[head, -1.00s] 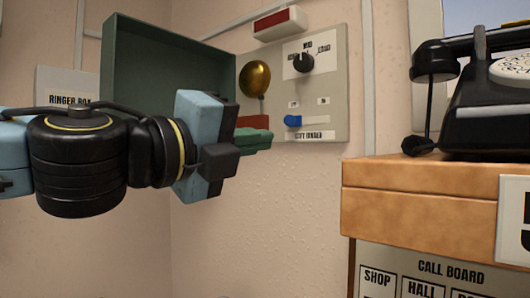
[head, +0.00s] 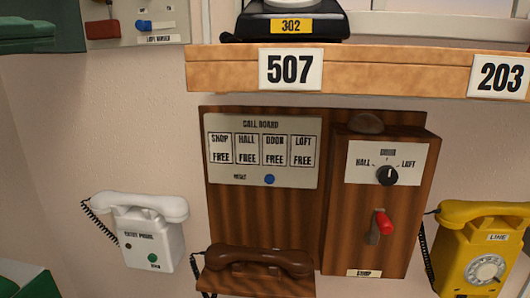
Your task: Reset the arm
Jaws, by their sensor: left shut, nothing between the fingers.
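Neither of my grippers and no part of my arms shows in the head view now. How my jaws stand cannot be seen in this picture. The head view looks at a wall with a wooden call board (head: 225,210), several telephones and a shelf.
A wooden shelf (head: 400,72) juts out above the call board and carries a black phone (head: 300,22). A white phone (head: 150,230) hangs at left, a brown handset (head: 258,262) at centre, a yellow phone (head: 480,250) at right. A green box (head: 40,25) is at top left.

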